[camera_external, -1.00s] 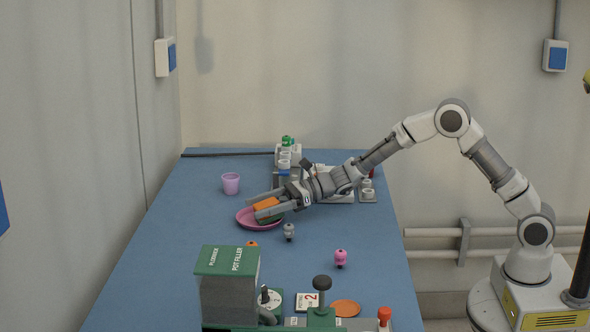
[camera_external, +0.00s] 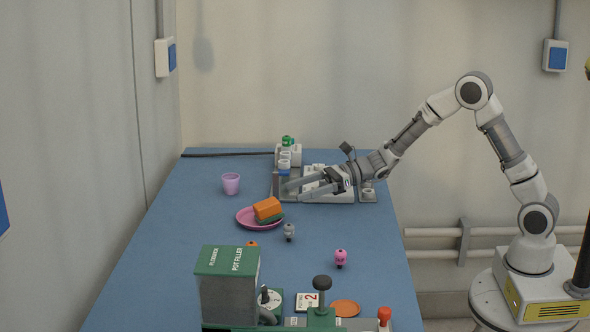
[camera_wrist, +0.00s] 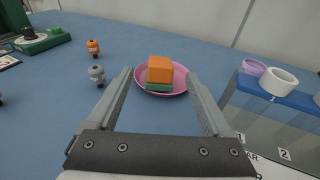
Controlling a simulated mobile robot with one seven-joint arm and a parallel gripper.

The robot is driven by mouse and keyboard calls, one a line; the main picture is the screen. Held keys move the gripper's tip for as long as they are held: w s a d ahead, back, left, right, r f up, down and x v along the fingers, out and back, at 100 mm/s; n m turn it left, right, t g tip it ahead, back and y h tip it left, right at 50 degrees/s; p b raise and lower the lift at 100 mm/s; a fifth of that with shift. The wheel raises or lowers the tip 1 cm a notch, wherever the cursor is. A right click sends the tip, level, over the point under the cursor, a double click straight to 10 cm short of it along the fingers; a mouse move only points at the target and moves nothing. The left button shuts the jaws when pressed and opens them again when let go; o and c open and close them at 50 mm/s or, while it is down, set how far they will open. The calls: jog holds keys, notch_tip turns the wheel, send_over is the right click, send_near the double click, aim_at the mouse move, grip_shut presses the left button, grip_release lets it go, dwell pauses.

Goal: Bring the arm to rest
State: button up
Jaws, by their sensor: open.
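My gripper (camera_external: 298,187) is open and empty, raised above the table to the right of the pink saucer (camera_external: 243,222). An orange block (camera_external: 267,208) sits on a green block (camera_external: 272,219) in the saucer. In the wrist view, my gripper (camera_wrist: 162,85) has its two fingers spread wide, and the orange block (camera_wrist: 160,69), green block (camera_wrist: 158,87) and pink saucer (camera_wrist: 178,90) show beyond and between the fingertips. Nothing lies between the jaws.
A purple cup (camera_external: 231,183) stands left of a rack with white rings. Small grey (camera_external: 289,232) and pink (camera_external: 340,258) figures stand nearer, and the green pot filler (camera_external: 228,285) is at the front. The blue table's left side is clear.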

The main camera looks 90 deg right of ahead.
jog(key=shift+s+d, duration=0.15)
jog(key=shift+s, duration=0.25)
jog(key=shift+r, duration=0.1)
jog(key=s+a+r+n+g+y+p, duration=0.1)
jog(key=s+a+r+n+g+p, duration=0.1)
jog(key=s+a+r+n+g, duration=0.5)
jog(key=s+a+r+n+g+p, duration=0.1)
jog(key=s+a+r+n+p, duration=0.15)
jog(key=s+a+n, duration=0.6)
jog(key=s+d+f+n+g+h+b, duration=0.1)
jog(key=s+f+n+h+b, duration=0.15)
jog(key=s+n, duration=0.7)
jog(key=s+d+f+n+h+b, duration=0.2)
jog(key=s+f+n+h, duration=0.3)
jog(key=s, duration=0.8)
notch_tip(320, 180, up, 24)
jog(key=n+p, duration=0.1)
jog(key=p, duration=2)
jog(key=shift+r+p, duration=0.25)
jog(key=shift+p, duration=0.1)
